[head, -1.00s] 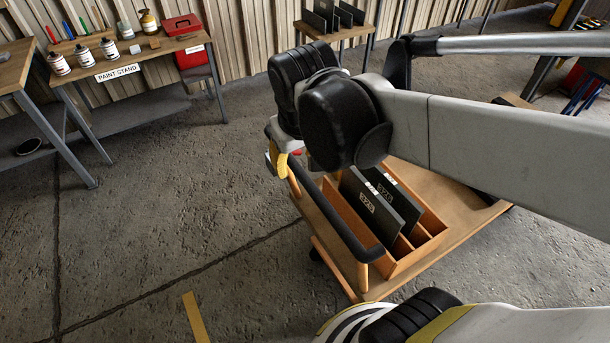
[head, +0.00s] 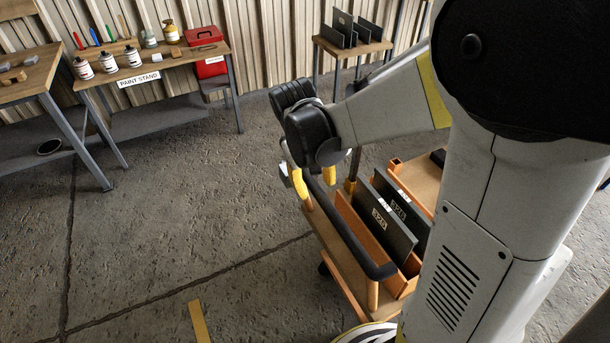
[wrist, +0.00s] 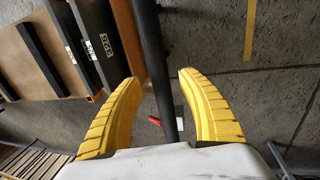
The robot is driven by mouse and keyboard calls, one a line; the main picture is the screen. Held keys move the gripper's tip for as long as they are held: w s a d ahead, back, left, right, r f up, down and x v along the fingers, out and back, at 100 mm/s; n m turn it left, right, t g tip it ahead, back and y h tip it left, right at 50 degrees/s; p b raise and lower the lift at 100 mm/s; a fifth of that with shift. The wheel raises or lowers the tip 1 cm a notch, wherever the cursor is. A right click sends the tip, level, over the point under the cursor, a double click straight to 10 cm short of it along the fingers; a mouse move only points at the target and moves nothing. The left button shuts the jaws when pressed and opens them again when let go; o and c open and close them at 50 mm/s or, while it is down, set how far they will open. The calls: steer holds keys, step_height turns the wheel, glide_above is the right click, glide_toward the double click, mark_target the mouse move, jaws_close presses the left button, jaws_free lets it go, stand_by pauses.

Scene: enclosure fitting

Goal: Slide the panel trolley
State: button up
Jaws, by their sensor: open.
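The panel trolley (head: 350,272) is a low wooden cart with a black push handle (head: 346,232) along its near left side. A wooden rack on it holds dark panels (head: 385,215) with pale number labels. My gripper (head: 301,184) is at the far end of the handle, its yellow fingers pointing down. In the wrist view my gripper (wrist: 160,100) is open, with one yellow finger on each side of the black handle bar (wrist: 152,55). The fingers look apart from the bar. Part of the trolley is hidden behind my arm.
A paint stand (head: 160,72) with bottles and a red toolbox (head: 206,49) stands at the back left. A small table (head: 350,46) with dark panels stands at the back. A yellow floor strip (head: 199,322) lies in front. The floor left of the trolley is clear.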

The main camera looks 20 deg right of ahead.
steer(key=shift+d+f, duration=0.2)
steer(key=shift+f, duration=0.75)
jaws_close()
steer(key=shift+a, duration=0.15)
